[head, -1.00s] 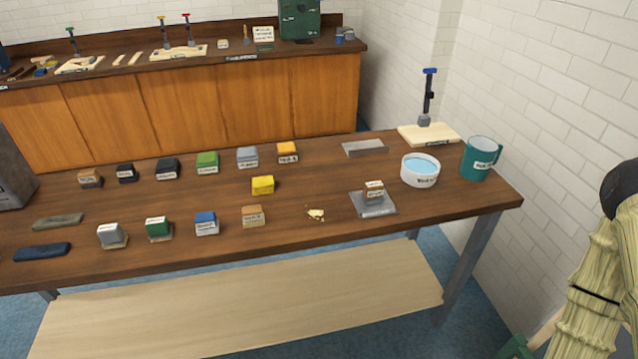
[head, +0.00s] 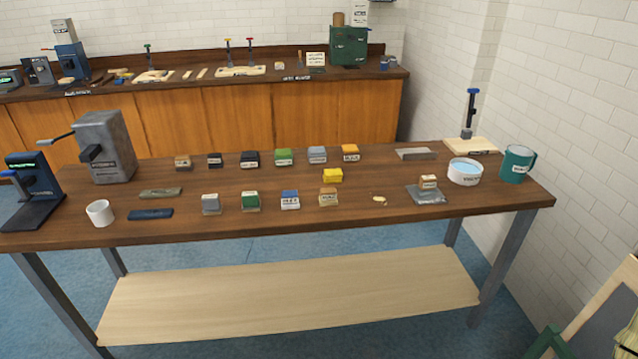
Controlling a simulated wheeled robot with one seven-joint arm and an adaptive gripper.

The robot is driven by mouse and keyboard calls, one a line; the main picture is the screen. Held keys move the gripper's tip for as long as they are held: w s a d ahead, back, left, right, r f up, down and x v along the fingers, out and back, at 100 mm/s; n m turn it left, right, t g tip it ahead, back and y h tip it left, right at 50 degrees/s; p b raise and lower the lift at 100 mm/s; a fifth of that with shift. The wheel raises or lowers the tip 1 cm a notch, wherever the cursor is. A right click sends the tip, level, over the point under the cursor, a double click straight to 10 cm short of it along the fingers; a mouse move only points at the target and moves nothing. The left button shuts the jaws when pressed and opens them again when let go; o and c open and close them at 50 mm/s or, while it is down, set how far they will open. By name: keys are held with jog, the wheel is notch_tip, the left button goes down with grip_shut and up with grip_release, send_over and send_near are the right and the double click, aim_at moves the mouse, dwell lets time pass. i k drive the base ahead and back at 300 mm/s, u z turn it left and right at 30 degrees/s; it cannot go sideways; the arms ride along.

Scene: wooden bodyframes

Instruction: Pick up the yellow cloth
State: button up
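No plainly spread yellow cloth shows. A small yellow block-like item (head: 332,175) sits on the middle of the wooden table (head: 240,228), between two rows of labelled blocks. A small pale yellow crumpled piece (head: 379,199) lies to the right of the front row; I cannot tell if it is cloth. My gripper is not in view.
A grey plate (head: 426,195) with a small block on it, a white bowl of blue liquid (head: 465,171) and a green mug (head: 516,164) stand at the right. Grey (head: 104,146) and blue (head: 36,188) machines and a white cup (head: 100,213) stand at the left.

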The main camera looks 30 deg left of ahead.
aim_at(332, 175)
jog(key=u, duration=1.25)
